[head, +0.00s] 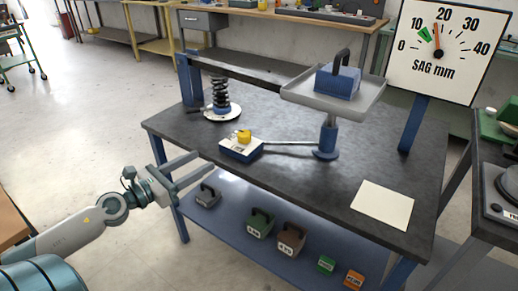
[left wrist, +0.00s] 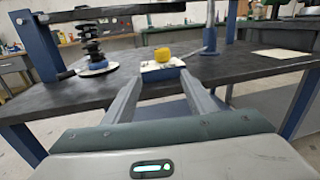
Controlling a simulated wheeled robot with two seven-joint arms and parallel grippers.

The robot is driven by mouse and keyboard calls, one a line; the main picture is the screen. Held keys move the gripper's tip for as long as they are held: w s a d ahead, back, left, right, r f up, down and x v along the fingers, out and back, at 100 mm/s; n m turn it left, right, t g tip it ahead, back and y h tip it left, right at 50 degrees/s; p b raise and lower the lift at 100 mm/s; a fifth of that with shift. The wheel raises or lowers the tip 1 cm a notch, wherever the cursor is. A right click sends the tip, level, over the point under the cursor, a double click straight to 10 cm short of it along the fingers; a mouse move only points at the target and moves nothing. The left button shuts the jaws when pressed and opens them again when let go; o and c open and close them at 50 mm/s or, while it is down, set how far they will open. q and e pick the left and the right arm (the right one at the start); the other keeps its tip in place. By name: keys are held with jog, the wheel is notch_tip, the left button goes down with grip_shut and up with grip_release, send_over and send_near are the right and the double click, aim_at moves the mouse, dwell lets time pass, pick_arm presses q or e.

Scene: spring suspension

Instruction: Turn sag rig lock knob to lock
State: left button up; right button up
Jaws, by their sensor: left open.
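The yellow lock knob (head: 243,136) sits on top of a small blue and white box (head: 240,151) near the front edge of the dark table. The knob also shows in the left wrist view (left wrist: 162,54), ahead and between my fingers. A rod runs from the box to the blue post. My left gripper (head: 196,166) is open and empty, in front of the table's left front edge and apart from the knob. It also shows in the left wrist view (left wrist: 172,80). My right gripper is in neither view.
A black spring (head: 221,92) stands on a white disc under a dark beam (head: 245,70). A tray (head: 345,103) on the post bears a blue weight (head: 337,82). The sag dial (head: 440,50) stands behind. Paper (head: 383,204) lies at the front right. Several weights rest on the lower shelf (head: 225,224).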

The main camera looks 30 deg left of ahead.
pick_arm(q)
jog(key=shift+w+d+r+m, duration=0.1)
jog(key=shift+d+r+m, duration=0.2)
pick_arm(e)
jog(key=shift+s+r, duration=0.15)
pick_arm(q)
jog(key=p, duration=0.2)
send_near(239, 141)
jog(key=w, duration=0.1)
jog(key=shift+r+p+x, duration=0.1)
jog(key=shift+p+x, duration=0.1)
jog(key=shift+x, duration=0.6)
jog(key=shift+r+p+x, duration=0.15)
jog(key=shift+p+x, duration=0.05)
jog(key=shift+x, duration=0.6)
jog(key=shift+p+x, duration=0.5)
jog(key=shift+x, duration=1.05)
jog(key=shift+p+x, duration=0.65)
jog(key=shift+x, duration=1.8)
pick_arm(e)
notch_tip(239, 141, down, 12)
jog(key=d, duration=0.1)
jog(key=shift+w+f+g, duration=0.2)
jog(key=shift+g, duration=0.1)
